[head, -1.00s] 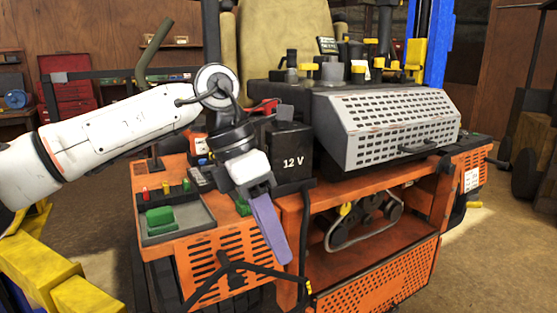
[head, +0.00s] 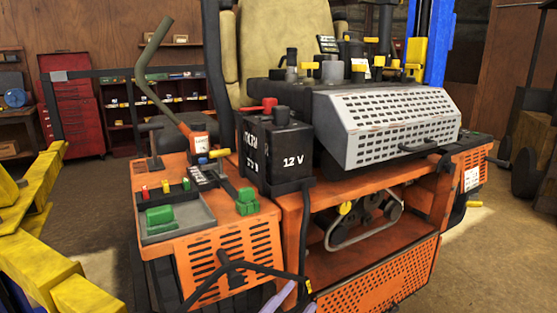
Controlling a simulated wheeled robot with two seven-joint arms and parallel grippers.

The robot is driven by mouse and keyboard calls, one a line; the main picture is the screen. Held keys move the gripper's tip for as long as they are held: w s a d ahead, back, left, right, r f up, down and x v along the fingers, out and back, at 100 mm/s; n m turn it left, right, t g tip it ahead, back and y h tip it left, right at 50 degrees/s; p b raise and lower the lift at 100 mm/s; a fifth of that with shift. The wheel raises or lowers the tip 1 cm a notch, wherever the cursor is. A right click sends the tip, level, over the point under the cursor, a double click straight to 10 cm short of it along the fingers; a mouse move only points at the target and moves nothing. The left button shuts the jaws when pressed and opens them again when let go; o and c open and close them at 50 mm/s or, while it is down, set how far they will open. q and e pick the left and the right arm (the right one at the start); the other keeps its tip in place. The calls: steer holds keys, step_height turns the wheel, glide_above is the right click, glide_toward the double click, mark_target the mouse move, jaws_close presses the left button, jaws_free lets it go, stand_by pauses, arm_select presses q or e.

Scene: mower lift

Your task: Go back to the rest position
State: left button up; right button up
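The orange mower (head: 225,222) stands in the middle of the head view, with a black 12 V battery (head: 293,160) on it. The battery has a red cap on top at its left. My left gripper (head: 283,298) shows only as pale purple finger parts at the bottom edge, in front of the mower. The rest of it and its arm are out of view. Whether its fingers are apart or closed is not clear, and nothing is seen held in it.
A lever (head: 160,75), a grey tray (head: 180,225) and a green block (head: 247,201) are on the mower's left side. A perforated grey cover (head: 387,128) is at the right. Yellow lift bars (head: 45,260) stand at the left. Floor is clear at the lower right.

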arm_select(q)
steer(key=s+a+f+n+y, duration=0.3)
steer(key=a+f+n+y, duration=0.35)
steer(key=f, duration=0.55)
steer(key=s+a+f+n+g+y, duration=0.2)
steer(key=s+a+f, duration=0.4)
steer(key=s+f, duration=0.3)
steer(key=s+a+f+n+g+y, duration=0.2)
steer(key=s+a+f+n+g, duration=0.3)
steer(key=s+a+f, duration=0.2)
steer(key=s+f, duration=0.2)
steer(key=s, duration=0.1)
steer(key=shift+s+f+g, duration=0.3)
steer(key=shift+s, duration=0.05)
steer(key=shift+y, duration=0.25)
